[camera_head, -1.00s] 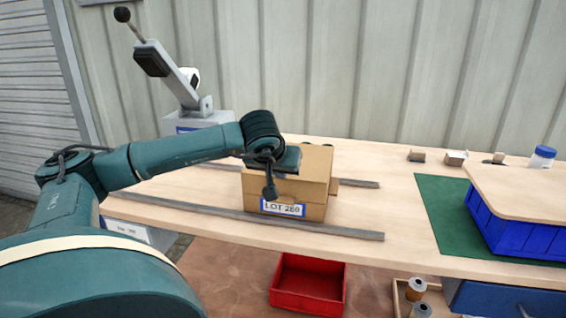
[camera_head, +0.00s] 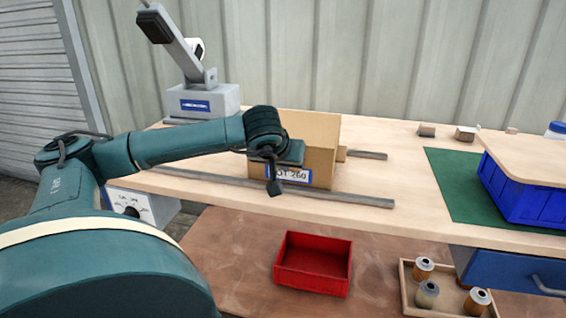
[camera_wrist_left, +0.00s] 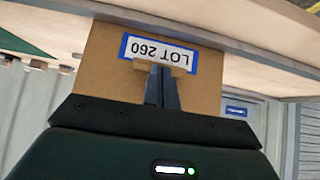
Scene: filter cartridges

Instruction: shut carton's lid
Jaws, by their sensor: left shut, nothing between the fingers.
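The cardboard carton (camera_head: 320,165) stands on the workbench with a label reading LOT 260 on its front. A tan panel (camera_head: 312,124) rises at its back; it looks like the lid standing up. My left gripper (camera_head: 292,153) is in front of the carton, covering part of its front and label. In the left wrist view the gripper's fingers (camera_wrist_left: 160,72) are shut and empty, pointing at the carton's front (camera_wrist_left: 103,75) by a small tan tab below the upside-down label (camera_wrist_left: 158,52). I cannot tell whether they touch it. My right gripper is not in view.
Grey rails (camera_head: 340,199) lie in front of and behind the carton. A grey lever machine (camera_head: 205,103) stands at the back left. A blue bin (camera_head: 520,195) is on a green mat at the right. A red bin (camera_head: 313,265) sits below the bench.

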